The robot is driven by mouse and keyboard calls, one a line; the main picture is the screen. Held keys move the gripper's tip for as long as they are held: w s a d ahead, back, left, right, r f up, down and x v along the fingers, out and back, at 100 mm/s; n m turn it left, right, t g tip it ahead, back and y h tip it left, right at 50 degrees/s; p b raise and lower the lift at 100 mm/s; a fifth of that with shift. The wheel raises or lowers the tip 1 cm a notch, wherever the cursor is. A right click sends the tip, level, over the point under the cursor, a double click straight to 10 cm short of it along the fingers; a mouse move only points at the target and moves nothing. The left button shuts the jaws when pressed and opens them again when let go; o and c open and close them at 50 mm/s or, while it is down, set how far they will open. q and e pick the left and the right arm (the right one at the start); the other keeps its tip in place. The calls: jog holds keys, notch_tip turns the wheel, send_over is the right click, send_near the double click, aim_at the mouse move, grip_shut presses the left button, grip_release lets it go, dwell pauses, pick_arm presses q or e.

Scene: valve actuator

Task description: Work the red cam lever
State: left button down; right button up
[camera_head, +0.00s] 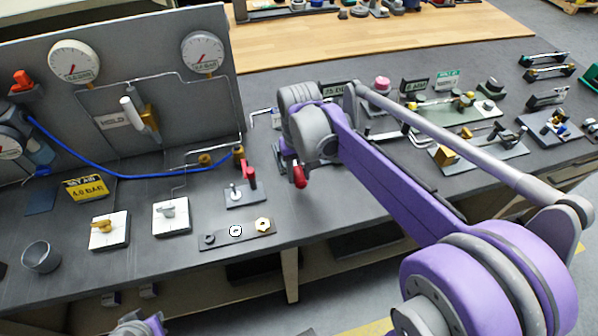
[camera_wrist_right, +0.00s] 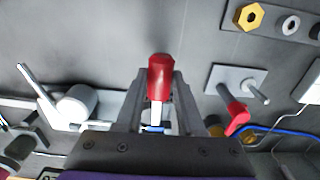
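A red lever handle (camera_head: 300,177) shows just below my right wrist in the head view. In the right wrist view this red handle (camera_wrist_right: 160,77) stands between the two fingers of my right gripper (camera_wrist_right: 158,100), with a narrow gap on each side. The gripper looks open around it. My wrist hides the fingers and most of the lever's base in the head view. A second red-handled lever (camera_head: 249,176) stands on a small plate to the left; it also shows in the right wrist view (camera_wrist_right: 236,117). My left gripper is not visible; only a bit of my left arm shows at the bottom edge.
A plate with nuts (camera_head: 236,232) lies near the bench's front edge. Two white valve plates and a grey cup (camera_head: 41,257) are further left. A gauge panel (camera_head: 130,75) with a blue hose stands behind. Clamps and fixtures (camera_head: 480,148) crowd the bench right of my arm.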

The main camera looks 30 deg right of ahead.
grip_shut()
dwell(1.0)
